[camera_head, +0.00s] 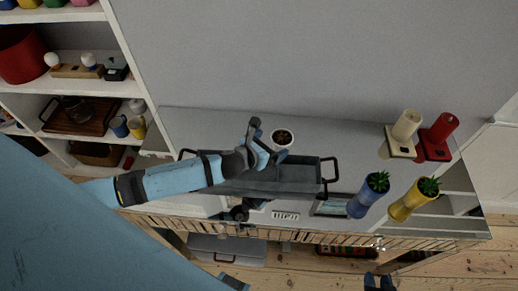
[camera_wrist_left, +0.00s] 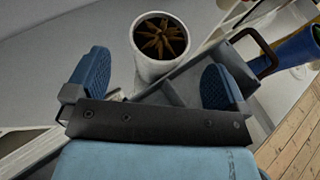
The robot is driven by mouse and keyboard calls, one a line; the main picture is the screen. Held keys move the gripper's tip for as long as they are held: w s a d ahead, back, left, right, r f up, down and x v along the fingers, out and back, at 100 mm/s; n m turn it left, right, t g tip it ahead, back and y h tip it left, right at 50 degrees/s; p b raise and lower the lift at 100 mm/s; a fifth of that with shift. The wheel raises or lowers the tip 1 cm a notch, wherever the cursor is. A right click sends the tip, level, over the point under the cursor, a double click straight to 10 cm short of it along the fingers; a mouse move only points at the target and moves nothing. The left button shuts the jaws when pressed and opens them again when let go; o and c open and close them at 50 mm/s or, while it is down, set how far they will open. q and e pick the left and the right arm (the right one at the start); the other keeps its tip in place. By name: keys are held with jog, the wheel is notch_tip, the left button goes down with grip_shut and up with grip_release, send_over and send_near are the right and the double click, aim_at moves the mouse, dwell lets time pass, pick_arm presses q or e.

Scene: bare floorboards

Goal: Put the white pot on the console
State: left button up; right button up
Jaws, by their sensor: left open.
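The white pot (camera_head: 283,137) holds a dark brownish plant and stands upright on the grey console top (camera_head: 345,140), behind a dark grey tray. My left gripper (camera_head: 266,143) is open at the pot's left side in the head view. In the left wrist view the pot (camera_wrist_left: 153,69) appears ahead, between the two blue finger pads of my left gripper (camera_wrist_left: 156,86); contact cannot be told. Two dark tips at the bottom edge look like my right gripper (camera_head: 379,283), mostly cut off.
The dark grey tray (camera_head: 310,176) with handles lies in front of the pot. A blue vase (camera_head: 361,202) and a yellow vase (camera_head: 408,204) stand to the right, with cream (camera_head: 404,128) and red (camera_head: 439,130) objects behind. Shelves (camera_head: 90,86) hold items at left.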

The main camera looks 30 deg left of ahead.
pick_arm(q)
jog(key=v, duration=0.6)
jog(key=shift+d, duration=0.1)
dwell(0.3)
